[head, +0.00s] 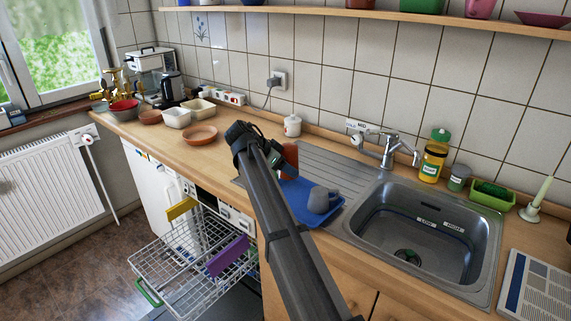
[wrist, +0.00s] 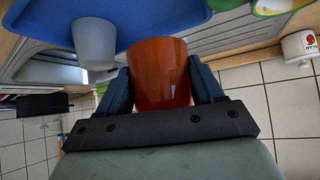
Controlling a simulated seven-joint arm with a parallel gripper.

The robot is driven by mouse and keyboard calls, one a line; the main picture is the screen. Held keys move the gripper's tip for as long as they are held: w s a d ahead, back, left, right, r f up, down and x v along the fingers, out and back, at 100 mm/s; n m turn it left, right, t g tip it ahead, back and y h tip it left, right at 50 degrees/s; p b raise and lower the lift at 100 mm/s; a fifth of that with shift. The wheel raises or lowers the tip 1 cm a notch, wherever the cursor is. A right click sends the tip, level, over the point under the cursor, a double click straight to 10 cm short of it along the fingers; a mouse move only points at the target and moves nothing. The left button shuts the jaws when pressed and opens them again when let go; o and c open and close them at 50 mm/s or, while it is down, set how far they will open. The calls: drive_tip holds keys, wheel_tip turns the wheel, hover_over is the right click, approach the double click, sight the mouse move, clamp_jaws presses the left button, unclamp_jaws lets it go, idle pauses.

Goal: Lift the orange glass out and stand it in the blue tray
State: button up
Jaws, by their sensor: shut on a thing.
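The orange glass (wrist: 160,75) is between the two fingers of my gripper (wrist: 158,88) in the wrist view, with a finger against each side. In the head view the orange glass (head: 290,158) shows partly behind my gripper (head: 277,158), at the back end of the blue tray. The blue tray (head: 296,190) lies on the counter left of the sink, partly hidden by my arm; its blue surface also fills the top left of the wrist view (wrist: 40,25). A grey cup (head: 319,201) is in the tray. I cannot tell the gap between glass and tray.
The sink (head: 430,230) is right of the tray. A white lidded jar (head: 292,125) stands behind my gripper by the wall. An open dishwasher rack (head: 190,265) with a yellow and a purple item is below the counter at left. Bowls (head: 200,134) stand further left.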

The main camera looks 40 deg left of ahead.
drive_tip(key=shift+f, duration=3.35)
drive_tip(key=shift+f, duration=0.6)
drive_tip(key=o, duration=1.3)
drive_tip(key=shift+s, duration=0.1)
drive_tip(key=shift+v, duration=3.35)
drive_tip(key=shift+s, duration=0.15)
